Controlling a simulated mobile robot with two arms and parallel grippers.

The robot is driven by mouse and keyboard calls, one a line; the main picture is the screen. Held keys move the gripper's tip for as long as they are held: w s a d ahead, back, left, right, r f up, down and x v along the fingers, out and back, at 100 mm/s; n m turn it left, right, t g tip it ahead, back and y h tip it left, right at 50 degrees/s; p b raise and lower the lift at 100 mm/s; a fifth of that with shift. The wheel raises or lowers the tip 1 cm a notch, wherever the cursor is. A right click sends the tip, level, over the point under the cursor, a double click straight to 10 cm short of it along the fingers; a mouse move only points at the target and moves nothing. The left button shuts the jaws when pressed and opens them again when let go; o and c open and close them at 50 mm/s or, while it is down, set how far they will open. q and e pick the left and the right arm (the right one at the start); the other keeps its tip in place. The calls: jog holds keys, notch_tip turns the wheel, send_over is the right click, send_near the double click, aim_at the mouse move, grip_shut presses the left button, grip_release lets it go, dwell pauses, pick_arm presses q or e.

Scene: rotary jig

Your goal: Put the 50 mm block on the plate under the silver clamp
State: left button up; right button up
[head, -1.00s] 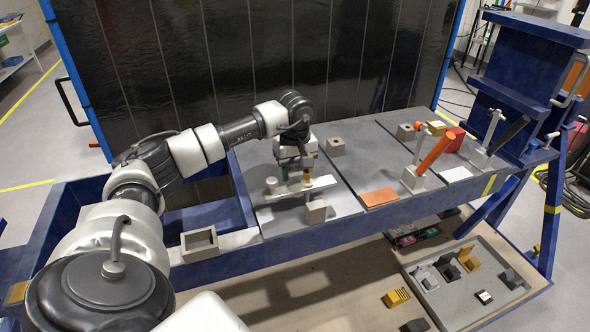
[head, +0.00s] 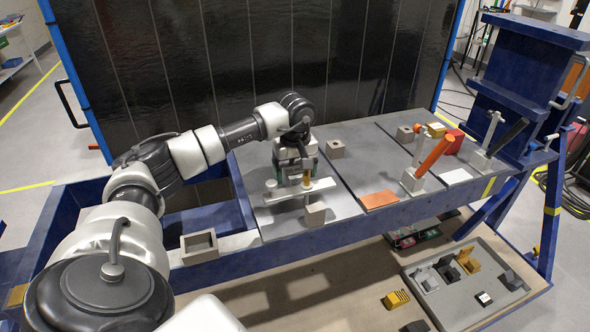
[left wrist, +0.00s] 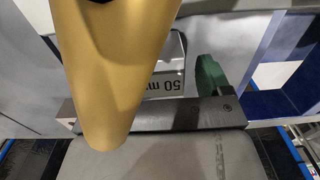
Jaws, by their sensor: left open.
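My left gripper (head: 296,180) is open, pointing down over the pale bar (head: 322,184) on the grey table. A surface labelled "50 mm" (left wrist: 164,86) shows upside down in the left wrist view, beside a green part (left wrist: 210,75). A large gold shape (left wrist: 115,70) hides much of that view. I cannot tell which head-view object bears the label, or whether the gripper touches it. A clamp with a silver upright (head: 491,128) and black handle stands at the right, with a white plate (head: 456,176) in front of its base. My right gripper is not in view.
A grey block (head: 315,214) is at the table's front edge, another (head: 336,148) farther back. A brass pin (head: 307,181) rises close to the left gripper. A blue post (head: 515,85) bounds the right end.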

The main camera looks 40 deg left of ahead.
aim_at(295, 170)
pick_arm(q)
notch_tip(295, 170, up, 12)
jog(key=b, duration=0.1)
jog(key=shift+b, duration=0.35)
jog(key=shift+f, duration=0.1)
